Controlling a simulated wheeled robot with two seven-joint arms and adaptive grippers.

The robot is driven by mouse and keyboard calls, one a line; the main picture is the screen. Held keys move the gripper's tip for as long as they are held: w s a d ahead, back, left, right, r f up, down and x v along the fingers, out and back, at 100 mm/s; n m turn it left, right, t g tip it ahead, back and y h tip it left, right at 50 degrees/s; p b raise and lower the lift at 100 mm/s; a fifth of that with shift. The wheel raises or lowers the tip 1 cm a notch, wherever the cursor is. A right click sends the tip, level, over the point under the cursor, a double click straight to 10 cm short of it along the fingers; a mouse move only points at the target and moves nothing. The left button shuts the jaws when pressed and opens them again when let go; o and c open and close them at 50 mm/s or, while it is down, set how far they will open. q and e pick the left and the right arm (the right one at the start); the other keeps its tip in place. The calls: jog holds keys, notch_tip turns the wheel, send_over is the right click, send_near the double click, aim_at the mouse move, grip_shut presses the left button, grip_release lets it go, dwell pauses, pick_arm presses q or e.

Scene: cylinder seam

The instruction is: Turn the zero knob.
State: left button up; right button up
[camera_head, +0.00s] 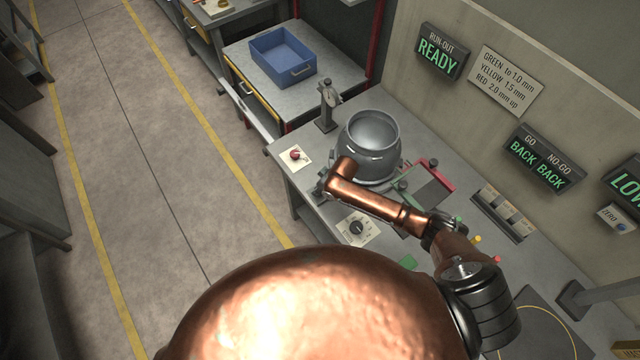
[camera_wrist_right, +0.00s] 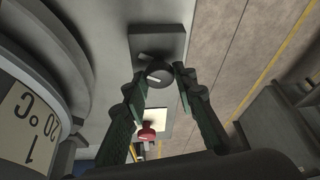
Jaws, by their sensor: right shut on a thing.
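A round dark knob (camera_wrist_right: 160,73) with a light mark on its face sits against a dark grey block (camera_wrist_right: 158,40) in the right wrist view. My right gripper (camera_wrist_right: 160,76) has its two fingertips on either side of this knob and is shut on it. No label on the knob can be read. In the head view my right gripper (camera_head: 323,187) is at the table's front edge, left of the grey cylinder (camera_head: 372,148), and the knob cannot be made out there. My left gripper is not in view.
A red button on a white plate (camera_head: 295,156) is close by; it also shows in the wrist view (camera_wrist_right: 148,133). A black dial knob (camera_head: 357,228) lies nearer. A gauge stand (camera_head: 327,108) stands behind. A ZERO box (camera_head: 616,221) is at far right.

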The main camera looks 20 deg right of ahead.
jog(key=shift+a+m+h+p, duration=0.1)
jog(key=shift+m+h+p, duration=0.4)
jog(key=shift+m+p, duration=0.75)
jog(key=shift+t, duration=0.3)
jog(key=o, duration=1.1)
jog(key=shift+o, duration=0.2)
jog(key=shift+r, duration=0.15)
jog(key=v, duration=1.1)
jog(key=shift+s+r, duration=0.25)
jog(key=shift+r, duration=0.05)
